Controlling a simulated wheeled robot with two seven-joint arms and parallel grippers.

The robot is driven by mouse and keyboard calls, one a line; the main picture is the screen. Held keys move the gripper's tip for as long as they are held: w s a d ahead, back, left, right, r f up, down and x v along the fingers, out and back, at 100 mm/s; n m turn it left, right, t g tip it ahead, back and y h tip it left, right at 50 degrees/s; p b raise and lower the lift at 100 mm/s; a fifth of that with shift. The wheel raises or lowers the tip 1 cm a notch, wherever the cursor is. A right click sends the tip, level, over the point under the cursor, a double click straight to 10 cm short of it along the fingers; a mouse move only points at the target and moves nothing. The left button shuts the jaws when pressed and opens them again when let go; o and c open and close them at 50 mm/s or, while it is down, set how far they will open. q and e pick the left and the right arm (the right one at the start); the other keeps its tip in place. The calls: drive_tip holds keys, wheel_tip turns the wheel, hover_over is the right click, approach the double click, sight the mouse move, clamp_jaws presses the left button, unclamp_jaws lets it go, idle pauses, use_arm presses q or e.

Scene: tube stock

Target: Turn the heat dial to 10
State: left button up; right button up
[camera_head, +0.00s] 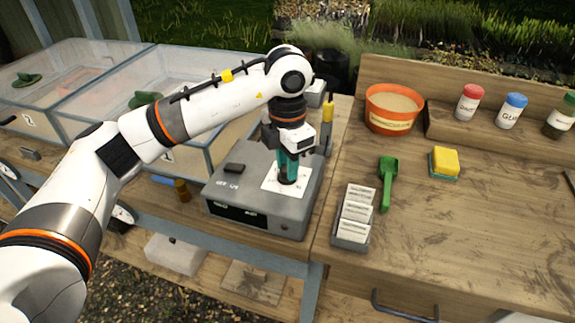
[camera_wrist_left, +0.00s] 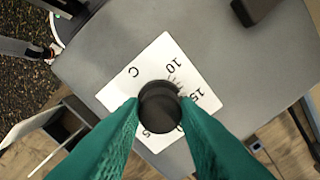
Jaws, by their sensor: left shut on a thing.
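The heat dial is a round black knob (camera_wrist_left: 159,100) on a white plate (camera_wrist_left: 150,60) marked C, 10, 15 and a partly covered 5. The plate lies on top of a grey box (camera_head: 235,192), and it shows in the head view too (camera_head: 271,184). My left gripper (camera_head: 289,168) points down from above, its teal fingers (camera_wrist_left: 160,112) closed on either side of the knob. The fingers hide part of the scale, and I cannot tell which number the knob's pointer faces. My right gripper is not in view.
A black block (camera_head: 234,168) sits on the box top, left of the plate. Clear lidded bins (camera_head: 130,85) stand behind and left. To the right are a label holder (camera_head: 352,232), a green scoop (camera_head: 388,180), a sponge (camera_head: 444,162) and an orange pot (camera_head: 393,122). The right tabletop is mostly free.

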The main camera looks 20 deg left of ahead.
use_arm(q)
drive_tip(key=n+b, duration=0.1)
drive_tip(key=n, duration=0.3)
drive_tip(key=shift+n, duration=1.9)
drive_tip(key=o, duration=1)
drive_tip(key=shift+c, duration=0.2)
wheel_tip(320, 180, up, 12)
drive_tip(key=shift+s, duration=0.1)
